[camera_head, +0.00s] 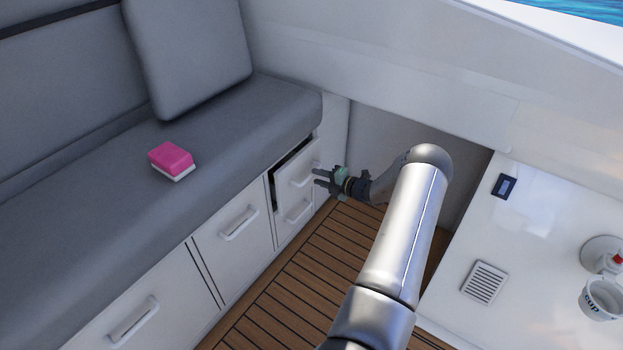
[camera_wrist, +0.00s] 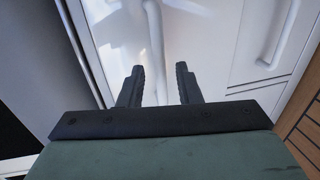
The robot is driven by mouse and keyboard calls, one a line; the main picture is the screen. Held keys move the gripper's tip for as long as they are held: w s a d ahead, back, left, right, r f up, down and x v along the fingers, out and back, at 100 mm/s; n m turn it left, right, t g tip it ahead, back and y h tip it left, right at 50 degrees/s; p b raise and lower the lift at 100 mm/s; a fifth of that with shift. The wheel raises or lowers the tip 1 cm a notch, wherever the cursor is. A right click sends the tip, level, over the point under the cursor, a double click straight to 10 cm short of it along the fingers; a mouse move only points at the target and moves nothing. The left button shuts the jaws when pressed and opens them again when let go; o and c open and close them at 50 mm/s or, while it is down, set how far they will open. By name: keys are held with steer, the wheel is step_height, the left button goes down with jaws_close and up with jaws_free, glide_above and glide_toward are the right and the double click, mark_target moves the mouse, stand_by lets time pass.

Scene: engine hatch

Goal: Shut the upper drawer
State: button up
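The upper drawer (camera_head: 296,169) is at the far end of the bench base in the head view. It stands partly out, with a dark gap along its left and top side. Its white front and bar handle (camera_wrist: 295,28) also show in the wrist view. The lower drawer (camera_head: 296,214) sits directly below it and looks flush. My gripper (camera_head: 318,177) is close to the right side of the upper drawer's front.
The grey bench cushion (camera_head: 75,225) overhangs the drawers and carries a pink and white sponge (camera_head: 172,160). More closed fronts (camera_head: 232,229) run along the bench. A white counter (camera_head: 545,235) with a mug (camera_head: 600,300) is at right. The slatted floor (camera_head: 285,290) between is clear.

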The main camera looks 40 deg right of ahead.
mark_target(302, 170)
steer(key=shift+b+x, duration=0.35)
steer(key=shift+x, duration=1.6)
jaws_close()
steer(key=x, duration=0.2)
steer(key=r+x, duration=0.1)
steer(key=x, duration=0.1)
steer(key=shift+w+a+f+b, duration=0.1)
steer(key=shift+w+f+b, duration=0.05)
steer(key=shift+w+b, duration=0.15)
jaws_free()
steer(key=shift+w, duration=0.1)
